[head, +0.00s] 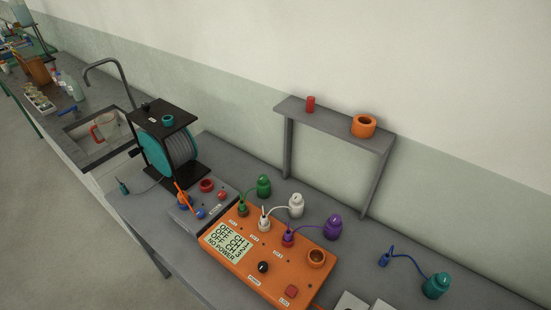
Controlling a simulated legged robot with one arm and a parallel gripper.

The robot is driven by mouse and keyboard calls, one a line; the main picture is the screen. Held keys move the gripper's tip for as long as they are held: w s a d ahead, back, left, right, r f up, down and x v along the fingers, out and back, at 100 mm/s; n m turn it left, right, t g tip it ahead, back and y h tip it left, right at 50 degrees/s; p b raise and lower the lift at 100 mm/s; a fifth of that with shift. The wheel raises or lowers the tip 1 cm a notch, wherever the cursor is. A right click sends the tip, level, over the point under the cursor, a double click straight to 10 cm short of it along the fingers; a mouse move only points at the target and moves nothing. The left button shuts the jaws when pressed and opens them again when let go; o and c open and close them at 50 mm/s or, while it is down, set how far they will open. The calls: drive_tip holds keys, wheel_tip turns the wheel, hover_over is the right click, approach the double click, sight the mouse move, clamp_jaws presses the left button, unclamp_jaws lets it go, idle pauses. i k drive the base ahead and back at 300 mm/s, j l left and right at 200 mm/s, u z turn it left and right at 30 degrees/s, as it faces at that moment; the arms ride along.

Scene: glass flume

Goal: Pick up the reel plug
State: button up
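The reel (180,150), a grey cable drum with a teal side in a black frame, stands on the bench left of the orange box. A small dark teal plug (123,187), which looks like the reel plug, lies near the bench's front left edge. A thin cable runs from it toward the reel. Nothing touches the plug from above. My gripper is not in view.
The orange box (283,268) carries green, white and purple plugs on leads. A grey control box (212,196) with knobs sits beside the reel. A sink (93,135) with a tap lies farther left. A grey shelf (335,121) stands behind. Bare bench surrounds the plug.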

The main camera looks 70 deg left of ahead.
sight(181, 201)
drive_tip(key=u, duration=0.5)
drive_tip(key=k+l+u, duration=0.1)
drive_tip(key=u, duration=0.85)
drive_tip(key=k+u, duration=0.1)
drive_tip(key=u, duration=0.85)
drive_tip(key=k+u, duration=0.1)
drive_tip(key=u, duration=0.4)
drive_tip(key=i+j+u, duration=0.15)
drive_tip(key=i+j+z, duration=0.1)
drive_tip(key=i+j, duration=0.15)
drive_tip(key=i+j+z, duration=0.15)
drive_tip(key=j, duration=0.2)
drive_tip(key=i+j+z, duration=0.1)
drive_tip(key=i+j, duration=0.15)
drive_tip(key=i+j+z, duration=0.1)
drive_tip(key=j, duration=0.35)
drive_tip(key=i+j+z, duration=0.15)
drive_tip(key=j, duration=0.25)
drive_tip(key=i+j+z, duration=0.1)
drive_tip(key=i+j, duration=0.15)
drive_tip(key=i+j+z, duration=0.1)
drive_tip(key=j, duration=0.4)
